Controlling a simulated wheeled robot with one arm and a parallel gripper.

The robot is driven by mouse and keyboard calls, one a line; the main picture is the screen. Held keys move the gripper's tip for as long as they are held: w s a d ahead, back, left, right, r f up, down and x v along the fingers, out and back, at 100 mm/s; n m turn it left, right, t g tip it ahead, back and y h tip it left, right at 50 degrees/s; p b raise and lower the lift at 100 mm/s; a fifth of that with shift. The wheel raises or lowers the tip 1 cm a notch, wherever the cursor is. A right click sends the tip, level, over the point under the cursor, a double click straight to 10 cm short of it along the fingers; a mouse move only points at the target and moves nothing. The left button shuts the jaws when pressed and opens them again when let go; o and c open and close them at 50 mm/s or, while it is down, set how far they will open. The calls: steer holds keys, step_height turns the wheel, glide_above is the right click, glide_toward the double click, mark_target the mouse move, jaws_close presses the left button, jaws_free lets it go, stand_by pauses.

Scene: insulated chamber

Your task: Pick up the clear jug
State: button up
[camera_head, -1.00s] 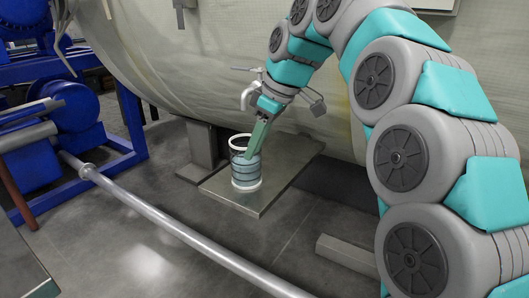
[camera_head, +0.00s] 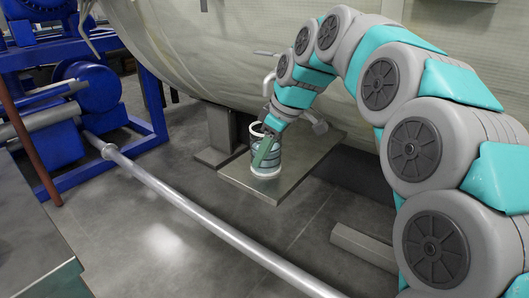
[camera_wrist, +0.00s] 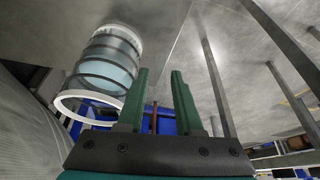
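The clear jug (camera_head: 272,164) stands upright on a flat metal plate (camera_head: 296,178). It has a white rim and base, dark bands and a bluish tint. My gripper (camera_head: 259,159) points down at it, and its green fingers overlap the jug in the head view. In the wrist view the jug (camera_wrist: 109,62) is to the left of both fingers, not between them. My gripper (camera_wrist: 160,73) is open, with an empty gap between its fingers. I cannot tell whether a finger touches the jug.
A long metal pipe (camera_head: 205,230) crosses the floor in front of the plate. Blue machinery (camera_head: 85,110) stands at left. A large pale tank (camera_head: 190,45) curves behind the plate. A metal bar (camera_head: 364,245) lies at lower right. Open floor (camera_head: 150,245) lies on the near side of the pipe.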

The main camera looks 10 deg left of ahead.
mark_target(258, 177)
steer(key=x, duration=0.3)
steer(key=shift+a+f, duration=0.1)
steer(key=shift+f, duration=0.2)
steer(key=shift+c, duration=0.3)
jaws_close()
stand_by(0.8)
